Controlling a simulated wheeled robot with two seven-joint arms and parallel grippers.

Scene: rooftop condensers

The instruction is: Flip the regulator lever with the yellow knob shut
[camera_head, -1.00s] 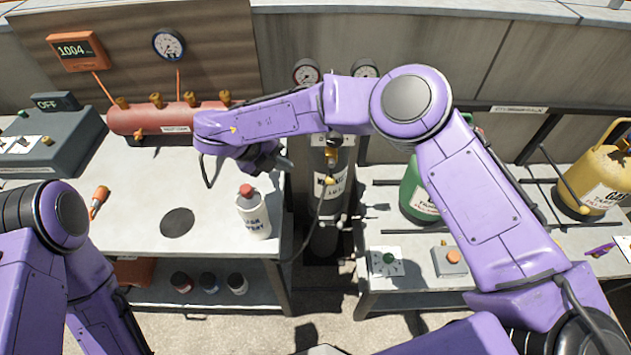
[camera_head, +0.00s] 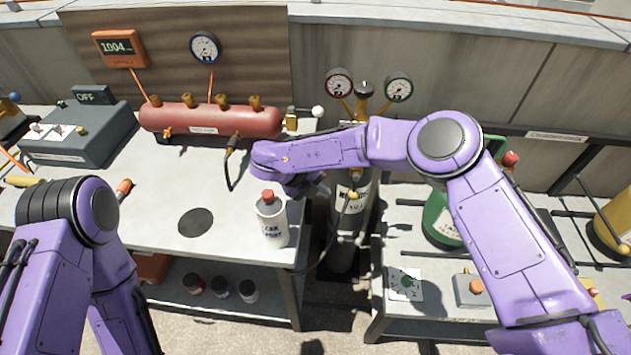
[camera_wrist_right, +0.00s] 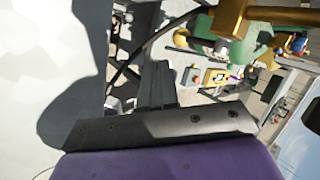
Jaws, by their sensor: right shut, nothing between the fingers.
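The regulator (camera_head: 364,103) has two round gauges and brass fittings and tops a grey gas cylinder (camera_head: 343,225). My right forearm hides its lower part. A small yellow piece (camera_head: 352,196) shows on the cylinder's front beside a hose; I cannot tell whether it is the lever's knob. My right gripper (camera_head: 316,187) is shut and empty, just left of the cylinder and above the spray bottle, partly hidden by my wrist. In the right wrist view, its dark fingers (camera_wrist_right: 157,84) are together, with a blurred brass part (camera_wrist_right: 232,20) above right. My left gripper is out of view.
A white bottle with a red cap (camera_head: 272,222) stands at the left bench's right edge, close below my right gripper. A green cylinder (camera_head: 440,222) stands right of the grey one.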

